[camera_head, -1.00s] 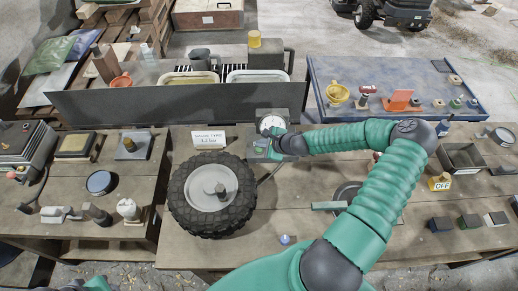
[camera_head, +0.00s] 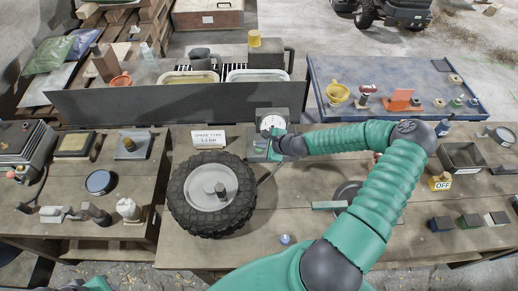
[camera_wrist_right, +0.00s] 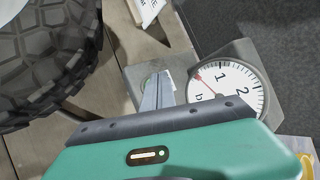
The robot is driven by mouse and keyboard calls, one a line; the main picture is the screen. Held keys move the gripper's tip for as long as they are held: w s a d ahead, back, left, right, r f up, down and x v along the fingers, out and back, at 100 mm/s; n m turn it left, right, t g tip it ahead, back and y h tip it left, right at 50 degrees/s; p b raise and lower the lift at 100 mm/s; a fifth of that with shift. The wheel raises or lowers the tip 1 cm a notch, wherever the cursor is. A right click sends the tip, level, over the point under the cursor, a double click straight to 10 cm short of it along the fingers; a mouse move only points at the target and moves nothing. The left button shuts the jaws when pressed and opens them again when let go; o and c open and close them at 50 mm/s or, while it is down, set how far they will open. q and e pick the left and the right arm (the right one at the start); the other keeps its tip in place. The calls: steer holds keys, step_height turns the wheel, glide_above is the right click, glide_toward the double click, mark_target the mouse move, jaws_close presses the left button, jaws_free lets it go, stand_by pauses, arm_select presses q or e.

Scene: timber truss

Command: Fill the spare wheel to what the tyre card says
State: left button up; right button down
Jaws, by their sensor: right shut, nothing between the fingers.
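The spare wheel (camera_head: 211,194), a black knobbly tyre on a pale hub, lies flat on the bench. The white tyre card (camera_head: 208,139) behind it reads "SPARE TYRE" and a bar figure too small to read surely. The gauge (camera_head: 272,122) stands right of the card; in the right wrist view its dial (camera_wrist_right: 231,94) has a red needle pointing up-left, near the 1. My right gripper (camera_head: 267,141) is shut and empty at the gauge unit's front; in the wrist view its fingertips (camera_wrist_right: 157,86) are over a small green-and-white spot, contact unclear. My left gripper is not visible.
A hose (camera_head: 268,174) runs between the wheel and the gauge unit. A dark panel (camera_head: 180,100) stands behind. A yellow "OFF" block (camera_head: 440,182) and an open dark tray (camera_head: 462,157) sit at right.

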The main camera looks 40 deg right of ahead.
mark_target(261, 150)
steer(key=shift+f+b, duration=0.35)
steer(key=shift+f, duration=0.2)
stand_by(0.6)
stand_by(1.5)
steer(key=shift+r+p, duration=0.85)
steer(key=shift+r, duration=0.1)
step_height(261, 150, up, 5)
steer(key=p, duration=0.4)
steer(key=shift+r+p, duration=0.1)
steer(key=shift+p, duration=0.2)
